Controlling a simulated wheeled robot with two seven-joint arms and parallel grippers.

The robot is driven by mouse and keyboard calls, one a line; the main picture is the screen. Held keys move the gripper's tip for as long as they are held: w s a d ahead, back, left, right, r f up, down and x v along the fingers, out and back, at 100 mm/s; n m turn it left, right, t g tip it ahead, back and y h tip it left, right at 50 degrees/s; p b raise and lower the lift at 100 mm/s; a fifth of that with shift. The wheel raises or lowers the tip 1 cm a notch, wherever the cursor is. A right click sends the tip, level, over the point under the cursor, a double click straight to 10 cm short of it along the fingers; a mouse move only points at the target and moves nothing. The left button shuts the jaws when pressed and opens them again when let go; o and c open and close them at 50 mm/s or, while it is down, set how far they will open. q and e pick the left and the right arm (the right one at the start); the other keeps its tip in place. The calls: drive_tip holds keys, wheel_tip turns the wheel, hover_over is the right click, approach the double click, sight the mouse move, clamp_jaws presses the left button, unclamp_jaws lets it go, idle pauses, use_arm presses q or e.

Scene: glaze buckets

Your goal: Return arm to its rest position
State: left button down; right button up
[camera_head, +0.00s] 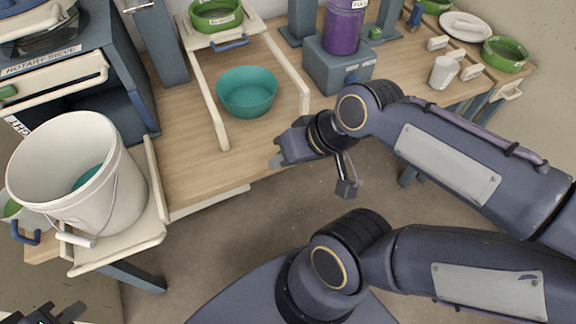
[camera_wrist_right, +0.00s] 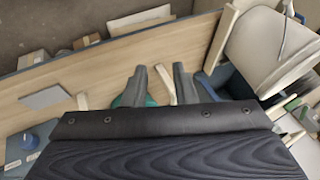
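My right gripper (camera_head: 277,160) hangs in front of the wooden bench's front edge, right of and nearer than the teal bowl (camera_head: 246,92). In the right wrist view its two fingers (camera_wrist_right: 160,80) stand apart with nothing gripped between them. Part of the teal bowl shows behind the fingers in that view. My right arm reaches in from the right, over the floor. My left gripper (camera_head: 55,314) shows only partly at the bottom left corner, below the white bucket (camera_head: 70,165). Its opening is unclear.
The bucket, with teal glaze inside, stands on a pale shelf at the left. The wooden bench (camera_head: 195,175) holds a purple container (camera_head: 343,28) on a grey-blue block, green bowls (camera_head: 505,53) and a white jar (camera_head: 444,72). Floor is open in front of the bench.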

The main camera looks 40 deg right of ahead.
drive_tip(key=shift+s+a+f+n, duration=0.5)
drive_tip(key=shift+s+a+n, duration=0.1)
drive_tip(key=shift+s, duration=0.2)
wheel_tip(320, 180, up, 2)
drive_tip(key=shift+p, duration=0.95)
